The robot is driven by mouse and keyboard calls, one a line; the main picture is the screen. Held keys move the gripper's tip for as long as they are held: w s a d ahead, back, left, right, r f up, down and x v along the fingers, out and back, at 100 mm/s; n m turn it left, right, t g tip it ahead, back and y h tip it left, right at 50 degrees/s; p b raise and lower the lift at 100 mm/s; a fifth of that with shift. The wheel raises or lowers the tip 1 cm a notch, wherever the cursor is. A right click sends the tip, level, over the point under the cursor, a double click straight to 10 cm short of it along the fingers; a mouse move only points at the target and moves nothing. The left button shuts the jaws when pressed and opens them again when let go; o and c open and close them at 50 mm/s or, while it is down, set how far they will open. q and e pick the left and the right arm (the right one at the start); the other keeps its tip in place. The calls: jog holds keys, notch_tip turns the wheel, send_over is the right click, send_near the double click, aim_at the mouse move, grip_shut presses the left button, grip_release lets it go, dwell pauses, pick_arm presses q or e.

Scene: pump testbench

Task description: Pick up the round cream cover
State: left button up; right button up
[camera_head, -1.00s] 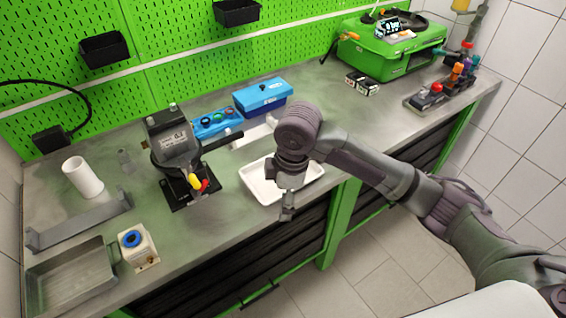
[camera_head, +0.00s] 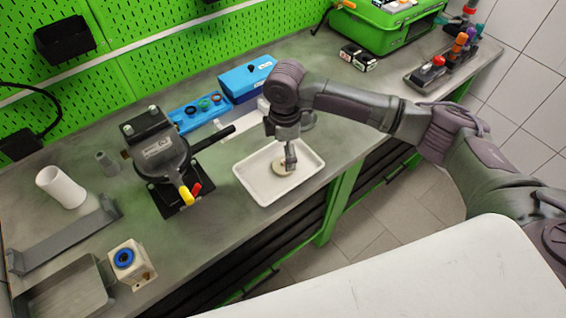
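The round cream cover (camera_head: 281,169) lies in the white tray (camera_head: 262,192) near the front of the bench. My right arm comes in from the right, and its gripper (camera_head: 290,165) points down over the tray. The fingertips are at the right part of the cover and hide some of it. The fingers are seen almost edge-on, so I cannot tell whether they are open or shut, or whether they touch the cover. My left gripper is not in view.
A black pump device (camera_head: 158,150) with yellow and red tips stands left of the tray. A blue box (camera_head: 246,80) and a blue holder with rings (camera_head: 196,112) are behind it. A white cylinder (camera_head: 62,187) and a white block with a blue ring (camera_head: 128,262) stand at the left.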

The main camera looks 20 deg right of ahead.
aim_at(283, 162)
notch_tip(283, 162, down, 3)
jog(key=shift+a+r+p, duration=0.1)
jog(key=shift+a+p, duration=0.05)
jog(key=shift+p, duration=0.75)
notch_tip(283, 162, down, 2)
jog(key=shift+f, duration=0.15)
jog(key=c, duration=0.5)
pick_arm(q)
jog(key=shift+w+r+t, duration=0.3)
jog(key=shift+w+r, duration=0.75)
pick_arm(e)
jog(key=c, duration=0.8)
